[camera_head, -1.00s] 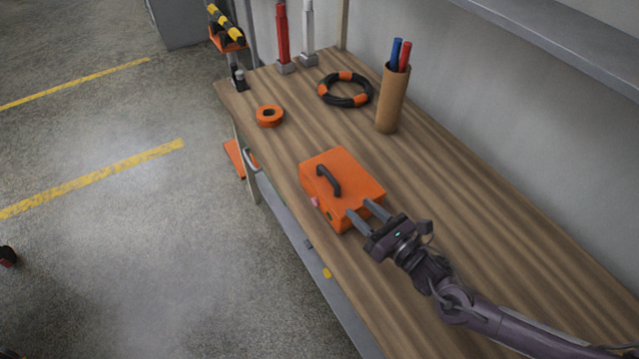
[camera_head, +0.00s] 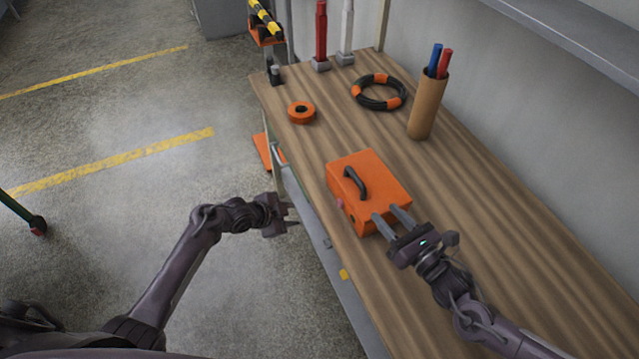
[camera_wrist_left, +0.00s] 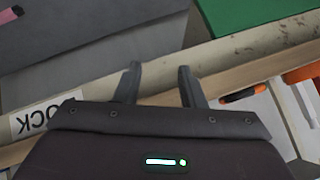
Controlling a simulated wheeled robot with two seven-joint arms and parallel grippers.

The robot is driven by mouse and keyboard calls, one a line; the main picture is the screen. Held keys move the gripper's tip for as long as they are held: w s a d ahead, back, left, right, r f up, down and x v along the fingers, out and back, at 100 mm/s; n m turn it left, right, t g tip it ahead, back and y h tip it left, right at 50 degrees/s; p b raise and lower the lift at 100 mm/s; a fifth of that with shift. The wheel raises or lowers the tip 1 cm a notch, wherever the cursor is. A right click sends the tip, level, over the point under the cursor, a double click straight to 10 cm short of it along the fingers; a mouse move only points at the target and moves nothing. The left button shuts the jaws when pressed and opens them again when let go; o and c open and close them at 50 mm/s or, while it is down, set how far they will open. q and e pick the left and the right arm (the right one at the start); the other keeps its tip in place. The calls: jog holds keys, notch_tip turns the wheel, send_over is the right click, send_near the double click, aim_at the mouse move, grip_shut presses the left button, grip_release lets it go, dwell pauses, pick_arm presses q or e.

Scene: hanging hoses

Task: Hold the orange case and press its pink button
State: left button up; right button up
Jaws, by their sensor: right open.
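The orange case (camera_head: 380,178) with a black handle (camera_head: 355,183) lies on the wooden bench. Its small pink button (camera_head: 340,204) shows on the side facing the aisle. My right gripper (camera_head: 386,211) is open, with its two fingertips at the case's near right end; I cannot tell whether they touch it. My left gripper (camera_head: 293,217) is beyond the bench's front edge, left of the case and apart from it. In the left wrist view its two fingers (camera_wrist_left: 158,78) are spread with nothing between them. The case is not recognisable in that view.
An orange tape roll (camera_head: 301,112), a black-and-orange ring (camera_head: 378,92) and a brown cup (camera_head: 428,105) with a blue and a red marker stand farther back on the bench. The bench edge (camera_head: 318,212) lies between my left gripper and the case.

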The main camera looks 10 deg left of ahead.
aim_at(367, 203)
pick_arm(q)
jog(key=w+d+r+m+h, duration=0.1)
jog(key=w+d+r, duration=0.1)
jog(key=r, duration=0.3)
jog(key=w+d+r+m, duration=0.1)
jog(key=w+d+r, duration=0.1)
jog(key=r, duration=0.3)
pick_arm(e)
jog(key=x, duration=0.7)
jog(key=shift+w+a, duration=0.3)
pick_arm(q)
jog(key=s+d+r+n+g+y, duration=0.1)
jog(key=s+d+r+n+g, duration=0.2)
jog(key=r, duration=0.4)
jog(key=shift+s+d+n+g+y, duration=0.4)
jog(key=shift+s+d+n, duration=0.55)
jog(key=shift+s, duration=0.2)
